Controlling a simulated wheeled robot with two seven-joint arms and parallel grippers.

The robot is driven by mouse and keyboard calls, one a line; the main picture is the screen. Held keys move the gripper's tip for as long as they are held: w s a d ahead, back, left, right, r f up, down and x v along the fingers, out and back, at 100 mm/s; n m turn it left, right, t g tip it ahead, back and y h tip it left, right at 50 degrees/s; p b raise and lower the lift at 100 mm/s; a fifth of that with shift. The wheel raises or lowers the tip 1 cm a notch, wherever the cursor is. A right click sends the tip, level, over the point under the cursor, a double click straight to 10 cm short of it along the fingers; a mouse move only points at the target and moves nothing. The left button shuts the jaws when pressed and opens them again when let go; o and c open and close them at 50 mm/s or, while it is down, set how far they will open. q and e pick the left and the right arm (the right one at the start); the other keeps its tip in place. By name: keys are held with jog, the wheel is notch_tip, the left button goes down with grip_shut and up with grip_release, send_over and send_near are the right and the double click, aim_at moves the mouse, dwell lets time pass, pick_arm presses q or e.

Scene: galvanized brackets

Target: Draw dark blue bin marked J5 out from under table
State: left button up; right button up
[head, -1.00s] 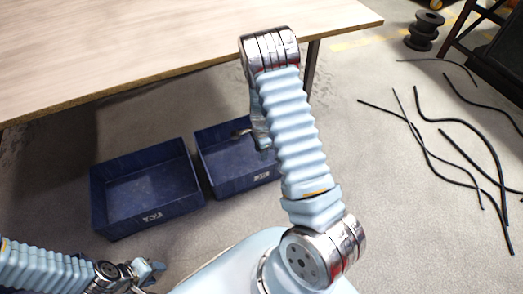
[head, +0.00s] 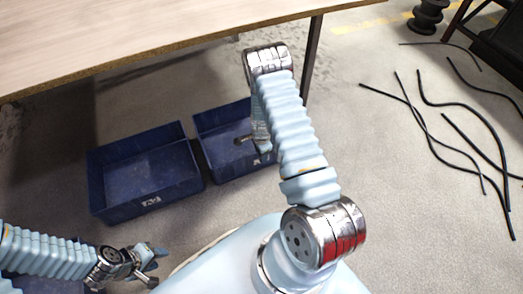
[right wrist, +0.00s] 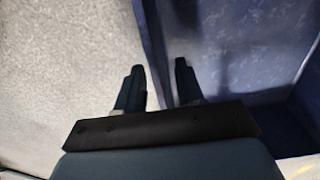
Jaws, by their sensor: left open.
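Two dark blue open bins stand side by side on the floor by the table's front edge. The right bin (head: 228,171) has a mark mostly hidden by my right arm, so I cannot tell which is J5. My right gripper (head: 252,145) is at the right bin. In the right wrist view its fingers (right wrist: 160,88) are apart, one over the floor and one over the bin's inside, with a bin wall (right wrist: 152,45) between them. I cannot tell contact. My left gripper (head: 156,264) is open and empty, in front of the left bin.
The wooden table (head: 150,40) overhangs behind the bins, with a dark leg (head: 312,60) right of my right arm. Several black cables (head: 450,130) lie on the floor at right, near a black spool (head: 428,18). A dark blue shape shows under my left arm.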

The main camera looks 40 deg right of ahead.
grip_shut()
dwell(1.5)
